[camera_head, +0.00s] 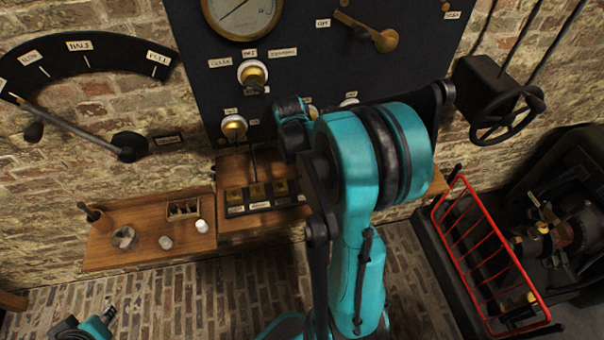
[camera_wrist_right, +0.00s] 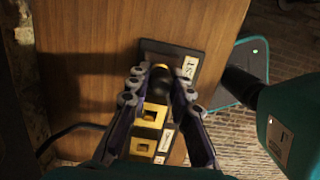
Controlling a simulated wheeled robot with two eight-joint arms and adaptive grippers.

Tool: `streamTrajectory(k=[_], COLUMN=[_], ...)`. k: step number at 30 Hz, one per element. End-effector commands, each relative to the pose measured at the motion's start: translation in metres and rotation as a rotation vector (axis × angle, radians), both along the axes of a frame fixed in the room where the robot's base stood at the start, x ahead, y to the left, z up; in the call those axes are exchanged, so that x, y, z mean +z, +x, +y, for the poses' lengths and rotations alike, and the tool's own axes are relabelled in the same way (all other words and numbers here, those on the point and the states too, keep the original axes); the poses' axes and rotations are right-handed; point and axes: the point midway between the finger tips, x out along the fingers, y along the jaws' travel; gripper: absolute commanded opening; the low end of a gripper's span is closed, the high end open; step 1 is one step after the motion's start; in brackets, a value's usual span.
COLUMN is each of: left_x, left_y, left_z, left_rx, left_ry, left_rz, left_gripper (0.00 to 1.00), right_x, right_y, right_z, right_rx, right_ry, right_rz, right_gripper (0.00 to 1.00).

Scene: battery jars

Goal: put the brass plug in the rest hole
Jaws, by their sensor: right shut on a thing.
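The brass plug (camera_wrist_right: 160,78) shows in the right wrist view as a dark round handle with a little brass beside it. My right gripper (camera_wrist_right: 160,88) is shut on it, one finger on each side. It is over the end of the black socket block by a white label (camera_wrist_right: 188,66); whether its tip is in a hole is hidden. Two square brass sockets (camera_wrist_right: 150,115) show below it. In the head view the block (camera_head: 262,208) sits on the wooden shelf, and my right arm hides the gripper and plug. A small part of my left arm shows at bottom left, without its fingers.
A dark panel with a gauge (camera_head: 242,12) and brass fittings rises behind the shelf. A lower wooden shelf (camera_head: 150,255) at left holds small items. A red rack (camera_head: 490,260) and a handwheel (camera_head: 507,115) are at right. The brick floor in front is mostly clear.

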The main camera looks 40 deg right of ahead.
Motion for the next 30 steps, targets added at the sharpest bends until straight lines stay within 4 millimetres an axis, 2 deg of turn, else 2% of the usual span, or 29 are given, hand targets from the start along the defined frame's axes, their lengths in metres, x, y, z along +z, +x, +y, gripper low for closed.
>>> streamTrajectory(k=[2, 3, 5, 14, 17, 20, 30], left_x=[0.000, 0.000, 0.000, 0.000, 0.000, 0.000, 0.000], left_y=[0.000, 0.000, 0.000, 0.000, 0.000, 0.000, 0.000], left_z=[0.000, 0.000, 0.000, 0.000, 0.000, 0.000, 0.000], left_rx=[0.000, 0.000, 0.000, 0.000, 0.000, 0.000, 0.000], left_ry=[0.000, 0.000, 0.000, 0.000, 0.000, 0.000, 0.000], left_rz=[0.000, 0.000, 0.000, 0.000, 0.000, 0.000, 0.000], left_gripper=[0.28, 0.28, 0.28, 0.28, 0.28, 0.28, 0.28], right_x=[0.000, 0.000, 0.000, 0.001, 0.006, 0.020, 0.091], right_y=[0.000, 0.000, 0.000, 0.000, 0.000, 0.001, 0.005], right_z=[0.000, 0.000, 0.000, 0.000, 0.001, 0.002, 0.010], right_rx=[0.000, 0.000, 0.000, 0.000, 0.000, 0.000, 0.001], right_ry=[0.000, 0.000, 0.000, 0.000, 0.000, 0.000, 0.000], right_rz=[0.000, 0.000, 0.000, 0.000, 0.000, 0.000, 0.000], right_gripper=[0.00, 0.28, 0.44, 0.45, 0.45, 0.45, 0.45])
